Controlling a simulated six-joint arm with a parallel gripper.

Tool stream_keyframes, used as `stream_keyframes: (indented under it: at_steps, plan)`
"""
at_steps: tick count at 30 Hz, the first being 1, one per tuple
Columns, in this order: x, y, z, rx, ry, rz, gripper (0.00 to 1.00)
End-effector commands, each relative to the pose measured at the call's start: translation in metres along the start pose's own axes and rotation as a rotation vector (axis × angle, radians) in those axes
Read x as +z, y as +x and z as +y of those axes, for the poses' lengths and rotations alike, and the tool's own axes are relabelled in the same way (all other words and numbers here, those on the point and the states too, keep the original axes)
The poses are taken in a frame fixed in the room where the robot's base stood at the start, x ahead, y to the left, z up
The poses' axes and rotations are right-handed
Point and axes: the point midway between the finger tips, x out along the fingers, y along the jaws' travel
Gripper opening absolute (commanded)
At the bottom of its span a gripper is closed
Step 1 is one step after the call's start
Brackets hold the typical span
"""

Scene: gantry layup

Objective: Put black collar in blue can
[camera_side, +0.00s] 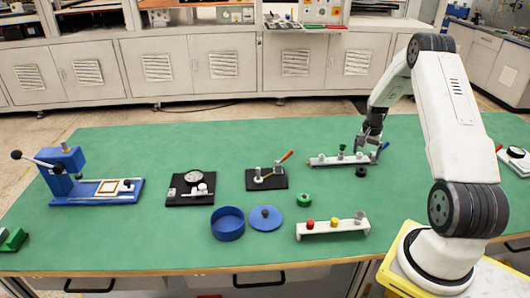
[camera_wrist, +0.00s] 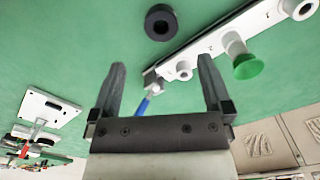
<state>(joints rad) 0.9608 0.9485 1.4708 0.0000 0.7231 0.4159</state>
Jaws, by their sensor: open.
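The black collar (camera_side: 361,172) lies flat on the green table, just in front of the right end of the back white strip. In the wrist view the black collar (camera_wrist: 160,22) is a dark ring beyond my fingertips, with its hole showing. The blue can (camera_side: 228,223) stands open at the front middle of the table, left of a flat blue lid (camera_side: 265,218) with a dark knob. My gripper (camera_wrist: 162,68) is open with nothing between its fingers. In the side view my gripper (camera_side: 372,143) hangs at the strip's right end, close to the collar and apart from it.
The back white strip (camera_side: 335,161) holds several pegs and a green-topped plug (camera_wrist: 250,66). A blue-tipped tool (camera_wrist: 143,104) lies by its end. Black fixtures (camera_side: 266,179) stand further left.

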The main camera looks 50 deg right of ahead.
Motion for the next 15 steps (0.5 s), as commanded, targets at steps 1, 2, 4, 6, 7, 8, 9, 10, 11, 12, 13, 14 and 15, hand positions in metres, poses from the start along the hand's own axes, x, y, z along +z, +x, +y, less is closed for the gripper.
stream_keyframes:
  at_steps: [1,2,4,6,7,8,9,10,11,12,13,14,15]
  plan:
    - [0.000,0.001,0.000,0.000,-0.001,0.000,1.00]
    - [0.000,0.002,0.000,0.000,-0.001,0.000,1.00]
    - [0.000,0.005,0.000,0.000,-0.002,0.000,1.00]
    - [0.001,0.011,0.000,0.001,-0.002,-0.002,1.00]
    - [0.001,0.014,0.000,0.001,-0.002,-0.002,1.00]
    - [0.001,0.016,-0.001,0.001,-0.002,-0.002,1.00]
    - [0.001,0.019,-0.001,0.000,-0.003,-0.001,1.00]
    - [0.001,0.021,-0.001,0.000,-0.003,0.000,1.00]
    - [0.001,0.023,-0.001,0.000,-0.003,0.000,1.00]
    - [0.001,0.025,-0.001,0.000,-0.003,0.000,1.00]
    - [0.001,0.025,-0.001,0.000,-0.003,0.001,1.00]
    - [0.001,0.026,-0.001,0.000,-0.003,0.001,1.00]
    - [0.001,0.026,-0.001,0.000,-0.003,0.001,1.00]
